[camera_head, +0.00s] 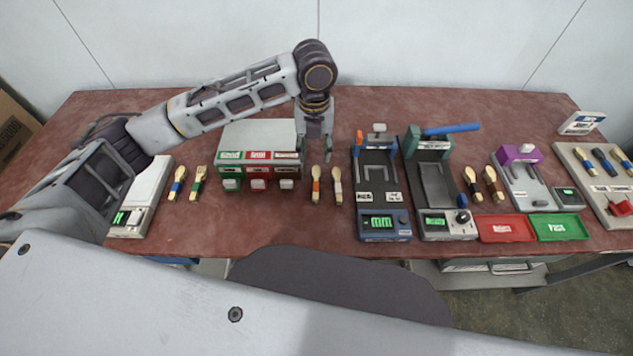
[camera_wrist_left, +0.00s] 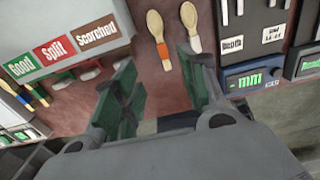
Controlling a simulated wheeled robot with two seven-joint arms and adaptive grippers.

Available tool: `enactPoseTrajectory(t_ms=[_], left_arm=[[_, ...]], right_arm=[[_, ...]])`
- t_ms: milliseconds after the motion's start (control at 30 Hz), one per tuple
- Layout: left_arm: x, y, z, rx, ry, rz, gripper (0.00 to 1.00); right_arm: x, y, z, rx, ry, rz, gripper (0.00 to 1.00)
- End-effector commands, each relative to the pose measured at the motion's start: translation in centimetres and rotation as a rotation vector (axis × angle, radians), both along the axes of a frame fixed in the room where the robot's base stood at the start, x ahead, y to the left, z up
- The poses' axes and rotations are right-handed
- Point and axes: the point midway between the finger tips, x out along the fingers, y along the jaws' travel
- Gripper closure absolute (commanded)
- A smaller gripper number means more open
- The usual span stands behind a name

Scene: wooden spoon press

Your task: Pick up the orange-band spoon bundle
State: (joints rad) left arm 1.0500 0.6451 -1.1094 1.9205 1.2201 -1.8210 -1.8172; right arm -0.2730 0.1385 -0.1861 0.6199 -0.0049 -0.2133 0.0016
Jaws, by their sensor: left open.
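The orange-band spoon bundle (camera_head: 316,184) lies on the red-brown table, right of the sorting box with the Good, Split and Scorched labels. It shows in the left wrist view (camera_wrist_left: 158,40), with its pale wooden bowl end and orange band. A similar spoon bundle with a pale band (camera_head: 337,185) lies just to its right. My left gripper (camera_head: 317,148) is above the table just behind the orange-band bundle, apart from it. In the left wrist view its two fingers (camera_wrist_left: 163,92) are spread and nothing is between them. My right gripper is not in view.
The sorting box (camera_head: 255,137) stands left of the bundles. A blue press (camera_head: 379,185) with a lit display stands close on the right, and a green press (camera_head: 433,185) is beyond it. Blue-band and green-band bundles (camera_head: 187,183) lie at the left. Red and green trays (camera_head: 506,228) sit front right.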

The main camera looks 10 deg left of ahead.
Motion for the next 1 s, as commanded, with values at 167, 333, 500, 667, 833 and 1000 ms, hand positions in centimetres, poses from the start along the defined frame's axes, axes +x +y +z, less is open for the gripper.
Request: enactPoseTrajectory(t_ms=[167, 333, 500, 667, 833, 1000], left_arm=[[0.0, 0.0, 0.1, 0.000, 0.000, 0.000, 0.57], [0.0, 0.0, -0.3, 0.000, 0.001, 0.000, 0.57], [0.0, 0.0, -1.7, 0.001, 0.001, 0.000, 0.57], [0.0, 0.0, -3.8, 0.001, 0.002, 0.000, 0.57], [-0.1, 0.0, -6.1, 0.001, 0.002, 0.001, 0.57], [0.0, 0.0, -7.8, 0.000, 0.001, 0.001, 0.57]], right_arm=[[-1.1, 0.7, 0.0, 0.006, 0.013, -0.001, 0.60], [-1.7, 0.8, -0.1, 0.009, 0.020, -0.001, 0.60], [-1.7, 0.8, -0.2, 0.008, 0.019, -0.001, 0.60], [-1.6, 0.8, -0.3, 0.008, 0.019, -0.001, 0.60], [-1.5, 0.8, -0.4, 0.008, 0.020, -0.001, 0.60], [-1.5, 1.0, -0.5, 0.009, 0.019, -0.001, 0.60]])
